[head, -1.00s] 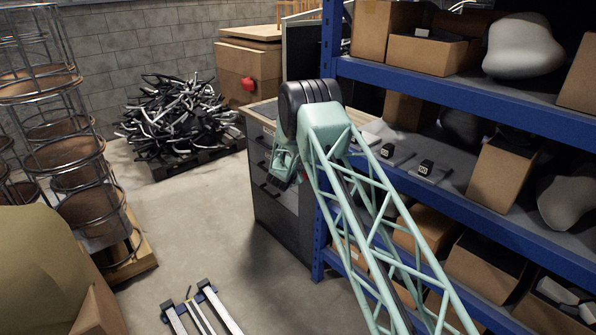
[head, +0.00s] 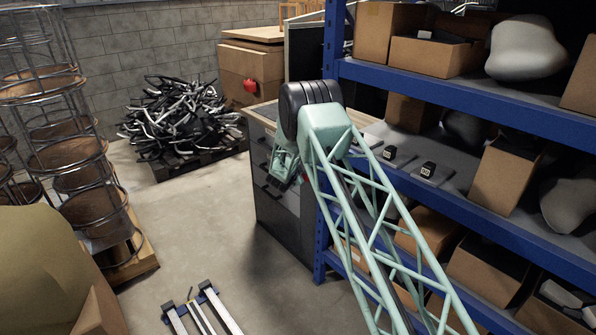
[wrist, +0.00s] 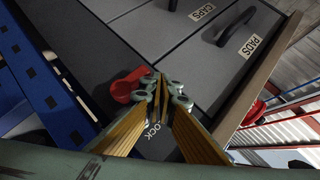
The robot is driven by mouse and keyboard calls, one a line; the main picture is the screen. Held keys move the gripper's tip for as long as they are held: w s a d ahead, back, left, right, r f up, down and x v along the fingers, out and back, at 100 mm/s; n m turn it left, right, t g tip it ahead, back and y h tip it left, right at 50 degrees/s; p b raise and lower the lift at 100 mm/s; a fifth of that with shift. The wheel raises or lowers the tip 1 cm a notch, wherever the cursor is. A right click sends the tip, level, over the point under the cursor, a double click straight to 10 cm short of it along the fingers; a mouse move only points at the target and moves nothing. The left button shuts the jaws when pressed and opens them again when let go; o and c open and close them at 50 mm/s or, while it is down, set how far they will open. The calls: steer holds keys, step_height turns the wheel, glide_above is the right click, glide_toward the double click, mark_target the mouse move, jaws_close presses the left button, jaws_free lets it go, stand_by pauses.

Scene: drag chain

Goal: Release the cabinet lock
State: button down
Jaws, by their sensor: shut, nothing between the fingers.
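The grey drawer cabinet (head: 268,205) stands left of the blue shelf rack in the head view. In the wrist view its drawer fronts (wrist: 165,35) show black handles and labels. A red lock knob (wrist: 124,88) sits on the cabinet's dark panel, by a partly hidden label ending in "OCK". My gripper (wrist: 163,88) is shut and empty, its fingertips just right of the knob. I cannot tell whether they touch it.
The blue shelf rack (head: 450,95) with boxes stands close on the right. A pallet of dark and silver parts (head: 180,120) lies behind at left. Wire racks (head: 65,150) stand at far left. A rail frame (head: 200,312) lies on the floor in front. Bare floor is left of the cabinet.

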steer(key=s+a+r+p, duration=0.2)
steer(key=s+a+r, duration=0.2)
steer(key=a+r, duration=0.1)
steer(key=shift+r, duration=0.75)
steer(key=shift+a, duration=0.1)
